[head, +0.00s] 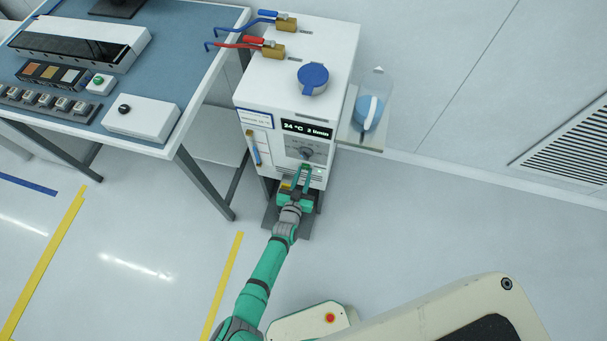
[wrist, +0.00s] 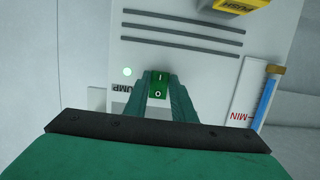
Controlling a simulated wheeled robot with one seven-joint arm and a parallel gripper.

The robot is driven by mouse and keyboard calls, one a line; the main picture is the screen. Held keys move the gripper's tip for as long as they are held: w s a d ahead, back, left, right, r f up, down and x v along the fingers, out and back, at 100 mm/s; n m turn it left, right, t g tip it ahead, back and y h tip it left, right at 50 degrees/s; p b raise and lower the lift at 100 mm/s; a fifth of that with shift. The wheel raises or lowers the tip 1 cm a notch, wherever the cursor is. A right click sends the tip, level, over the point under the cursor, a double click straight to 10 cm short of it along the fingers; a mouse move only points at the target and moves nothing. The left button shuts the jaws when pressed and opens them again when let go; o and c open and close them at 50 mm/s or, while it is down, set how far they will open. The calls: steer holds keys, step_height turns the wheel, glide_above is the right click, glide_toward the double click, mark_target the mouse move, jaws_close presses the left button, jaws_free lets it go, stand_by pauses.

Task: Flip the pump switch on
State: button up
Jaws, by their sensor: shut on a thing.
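The pump switch (wrist: 160,81) is a small green rocker with I and O marks, on the front of a white chiller unit (head: 262,95). In the wrist view it sits between my gripper's fingertips (wrist: 159,84), which are shut on it. A partly covered label ending in "UMP" (wrist: 127,88) is beside it, and a small pale green light (wrist: 127,71) shows near it. In the head view my gripper (head: 298,176) is against the lower front of the unit, and the switch is hidden there.
A display (head: 306,129) reads 24 °C and a flow figure. A blue level gauge (wrist: 267,101) and a yellow PUSH part (wrist: 240,6) are close to my gripper. A workbench (head: 180,65) stands left; a side shelf (head: 352,139) is at the right. Floor at the right is clear.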

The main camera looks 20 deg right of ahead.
steer(key=shift+f+t, duration=0.2)
steer(key=shift+t, duration=0.1)
steer(key=o, duration=1.1)
steer(key=shift+c, duration=0.2)
steer(key=shift+s+a+r, duration=0.1)
steer(key=shift+a, duration=0.05)
steer(key=shift+v, duration=0.9)
steer(key=v, duration=0.8)
steer(key=shift+s+a, duration=0.2)
steer(key=shift+s, duration=0.15)
